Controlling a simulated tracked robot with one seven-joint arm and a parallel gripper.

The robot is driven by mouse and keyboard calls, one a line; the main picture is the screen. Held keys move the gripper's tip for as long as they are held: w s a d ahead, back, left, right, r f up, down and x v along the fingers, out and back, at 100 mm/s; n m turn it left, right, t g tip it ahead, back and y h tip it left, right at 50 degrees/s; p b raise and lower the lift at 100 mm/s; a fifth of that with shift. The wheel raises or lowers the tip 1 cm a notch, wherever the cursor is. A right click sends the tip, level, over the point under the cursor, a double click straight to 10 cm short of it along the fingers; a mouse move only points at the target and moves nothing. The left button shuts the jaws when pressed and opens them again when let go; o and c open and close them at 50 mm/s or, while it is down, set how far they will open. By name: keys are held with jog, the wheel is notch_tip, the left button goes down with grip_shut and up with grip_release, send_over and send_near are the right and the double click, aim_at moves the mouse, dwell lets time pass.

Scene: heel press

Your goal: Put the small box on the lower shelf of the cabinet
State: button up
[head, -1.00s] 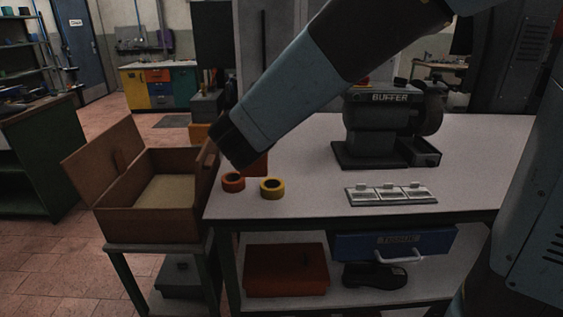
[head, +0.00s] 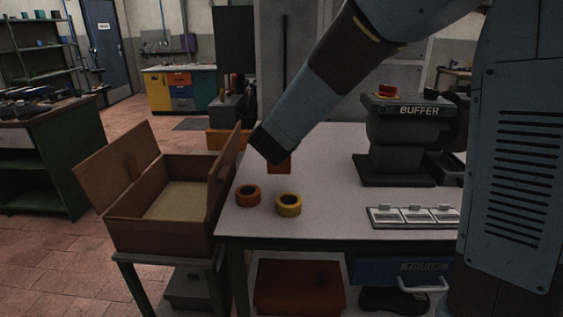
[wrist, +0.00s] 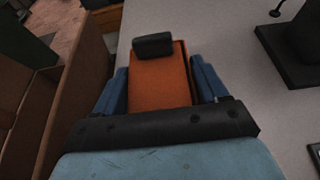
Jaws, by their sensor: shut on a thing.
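My gripper (wrist: 160,88) is shut on a small orange box (wrist: 160,75), with its blue fingers on either side. The box has a dark block at its far end in the wrist view. In the head view the orange box (head: 280,166) shows only partly below the dark end of my arm, over the left part of the workbench. I cannot tell whether it touches the bench top. A green cabinet (head: 85,160) with an open front stands at the left edge of the head view. I cannot tell whether it is the task's cabinet.
An open brown wooden box (head: 150,232) stands left of the workbench (head: 335,195). An orange tape roll (head: 248,196) and a yellow one (head: 289,205) lie near the bench's front left. A buffer machine (head: 408,140) and a white three-part tray (head: 412,216) are to the right.

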jog(key=w+f, duration=0.1)
jog(key=f, duration=0.1)
jog(key=w+f, duration=0.2)
jog(key=w+d+f, duration=0.1)
jog(key=shift+w+f, duration=0.3)
jog(key=shift+f, duration=1.65)
jog(key=o, duration=1.3)
jog(key=shift+f, duration=0.1)
